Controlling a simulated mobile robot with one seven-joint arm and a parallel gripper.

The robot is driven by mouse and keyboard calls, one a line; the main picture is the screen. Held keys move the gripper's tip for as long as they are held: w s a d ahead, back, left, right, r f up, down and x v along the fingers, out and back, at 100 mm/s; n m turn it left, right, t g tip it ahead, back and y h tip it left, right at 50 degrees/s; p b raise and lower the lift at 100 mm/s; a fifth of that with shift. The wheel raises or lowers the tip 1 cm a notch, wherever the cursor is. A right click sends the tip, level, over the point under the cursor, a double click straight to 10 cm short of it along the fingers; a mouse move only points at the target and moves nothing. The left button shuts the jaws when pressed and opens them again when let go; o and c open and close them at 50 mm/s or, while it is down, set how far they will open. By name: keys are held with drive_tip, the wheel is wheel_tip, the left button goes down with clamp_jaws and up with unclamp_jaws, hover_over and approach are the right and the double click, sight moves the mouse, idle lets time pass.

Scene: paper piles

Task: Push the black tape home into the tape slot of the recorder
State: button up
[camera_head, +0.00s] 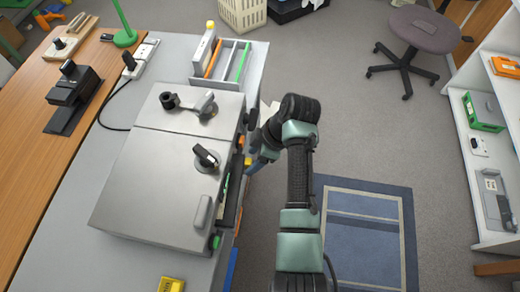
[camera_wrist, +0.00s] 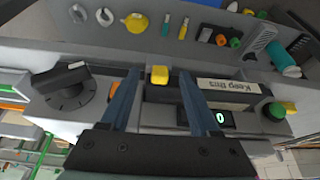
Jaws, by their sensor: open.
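The recorder (camera_head: 150,180) is the large grey metal box on the desk in the head view. Its front face (camera_wrist: 140,115) fills the middle of the wrist view. A black tape (camera_wrist: 180,94) with an upside-down white label lies in the face; how deep it sits I cannot tell. My gripper (camera_wrist: 159,76) is open and empty, its two blue fingers pointing at the face. A yellow button-like piece (camera_wrist: 159,74) shows between the fingertips. In the head view my gripper (camera_head: 258,160) is beside the recorder's right side, and the tape is hidden there.
The face also bears a black dial (camera_wrist: 66,90), a green knob (camera_wrist: 275,111) and a small display (camera_wrist: 219,118). A divided tray (camera_head: 222,68) stands at the desk's back. A blue rug (camera_head: 365,225) lies on the floor right of my arm, with open floor around it.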

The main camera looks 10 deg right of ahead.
drive_tip(key=shift+a+f, duration=0.15)
drive_tip(key=shift+f, duration=0.2)
drive_tip(key=shift+c, duration=0.3)
clamp_jaws()
drive_tip(key=shift+w+a, duration=0.1)
drive_tip(key=shift+a, duration=0.05)
drive_tip(key=shift+o, duration=0.2)
unclamp_jaws()
drive_tip(key=shift+a, duration=0.1)
drive_tip(key=v, duration=1.3)
drive_tip(key=shift+p, duration=0.35)
